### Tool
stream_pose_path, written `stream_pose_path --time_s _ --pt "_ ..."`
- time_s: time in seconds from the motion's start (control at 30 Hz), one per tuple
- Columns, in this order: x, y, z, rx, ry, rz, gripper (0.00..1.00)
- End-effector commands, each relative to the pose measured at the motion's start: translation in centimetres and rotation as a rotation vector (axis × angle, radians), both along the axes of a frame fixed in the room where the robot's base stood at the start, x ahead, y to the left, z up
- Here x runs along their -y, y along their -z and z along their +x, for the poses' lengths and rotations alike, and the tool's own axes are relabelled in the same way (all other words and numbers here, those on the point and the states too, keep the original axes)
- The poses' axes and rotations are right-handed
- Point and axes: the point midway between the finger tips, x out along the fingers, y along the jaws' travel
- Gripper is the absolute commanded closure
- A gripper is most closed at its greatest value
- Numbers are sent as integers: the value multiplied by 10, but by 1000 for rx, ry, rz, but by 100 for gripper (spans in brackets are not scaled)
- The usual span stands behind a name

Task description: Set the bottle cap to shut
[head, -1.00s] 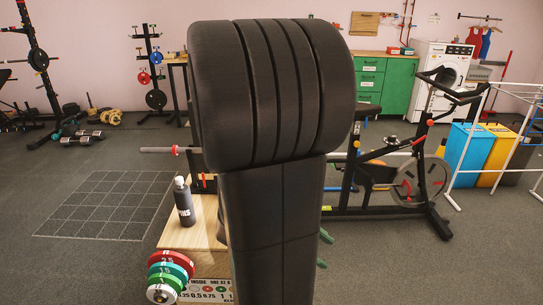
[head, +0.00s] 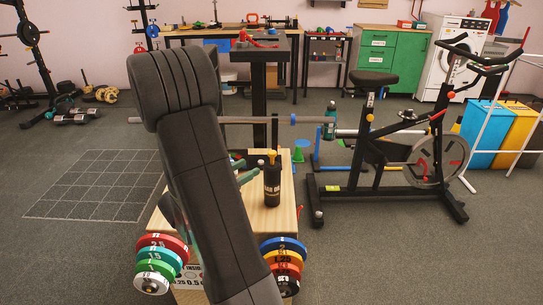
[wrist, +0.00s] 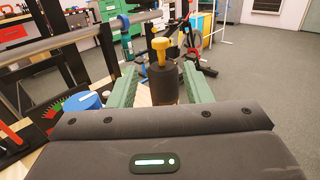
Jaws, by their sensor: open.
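A dark bottle (head: 272,188) with a yellow cap (head: 272,156) stands upright on a wooden box top (head: 286,215). In the wrist view the bottle (wrist: 162,84) shows ahead, with its yellow cap (wrist: 160,50) standing up as a stem with a wider knob. I cannot tell exactly how the cap is seated. My gripper (wrist: 160,72) has green fingers spread open, one on either side of the bottle in this view. It holds nothing. In the head view the gripper (head: 246,172) is left of the bottle, partly hidden by my arm.
A barbell (head: 240,120) on a rack crosses just behind the box. Coloured weight plates hang at the box's front left (head: 160,262) and right (head: 286,258). An exercise bike (head: 400,150) stands to the right. Clear floor (head: 390,255) lies front right.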

Motion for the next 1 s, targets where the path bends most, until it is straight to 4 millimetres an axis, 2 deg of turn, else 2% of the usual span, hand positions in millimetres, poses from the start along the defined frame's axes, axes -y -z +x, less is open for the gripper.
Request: stream_pose_path --time_s 0.6,0.8,1.0 --pt "67 0 66 1 4 2 55" --pt "77 0 76 1 2 1 55" --pt "79 0 78 0 1 1 55"
